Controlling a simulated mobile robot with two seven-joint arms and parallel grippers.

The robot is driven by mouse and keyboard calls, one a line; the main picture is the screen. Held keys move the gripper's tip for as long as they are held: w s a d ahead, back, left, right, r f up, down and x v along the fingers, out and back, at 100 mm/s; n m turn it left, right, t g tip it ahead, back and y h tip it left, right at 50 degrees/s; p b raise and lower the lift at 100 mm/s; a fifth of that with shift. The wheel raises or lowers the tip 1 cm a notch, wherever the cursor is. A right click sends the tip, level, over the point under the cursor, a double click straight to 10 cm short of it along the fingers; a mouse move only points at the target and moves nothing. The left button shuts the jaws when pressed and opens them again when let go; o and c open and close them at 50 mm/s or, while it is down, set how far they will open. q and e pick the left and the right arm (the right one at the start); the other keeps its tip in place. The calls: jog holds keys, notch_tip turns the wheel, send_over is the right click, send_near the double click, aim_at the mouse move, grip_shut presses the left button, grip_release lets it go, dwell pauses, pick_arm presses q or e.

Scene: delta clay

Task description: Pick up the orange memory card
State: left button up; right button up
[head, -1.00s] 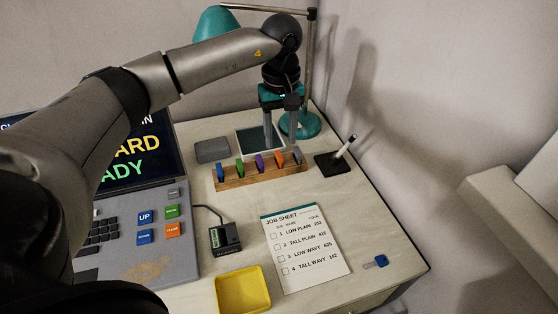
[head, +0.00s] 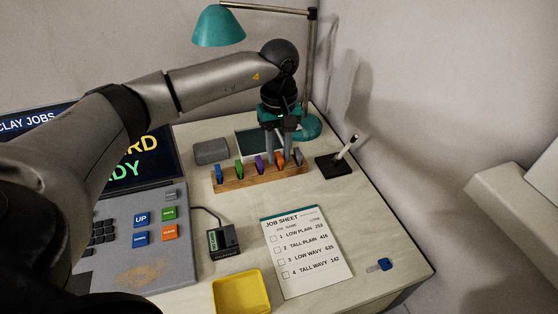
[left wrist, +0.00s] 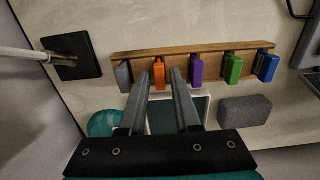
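The orange memory card (head: 280,159) stands upright in a wooden rack (head: 232,184), between the purple card and the grey card. My left gripper (head: 279,158) points down over the rack, its fingers apart. In the left wrist view the orange card (left wrist: 159,72) shows between the two fingertips (left wrist: 160,75), nearer the left finger. The gap there looks clear on both sides, so the card is not gripped. I cannot tell exactly how far down the fingertips reach. My right gripper is not in view.
Purple (left wrist: 196,70), green (left wrist: 233,68), blue (left wrist: 266,67) and grey (left wrist: 124,77) cards share the rack. A black pen stand (head: 333,165) is to its right. A job sheet (head: 306,250), yellow tray (head: 241,291) and card reader (head: 223,240) lie in front. A teal lamp (head: 219,27) stands behind.

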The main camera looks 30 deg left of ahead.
pick_arm(q)
grip_shut()
jog(key=shift+r, duration=0.15)
dwell(0.4)
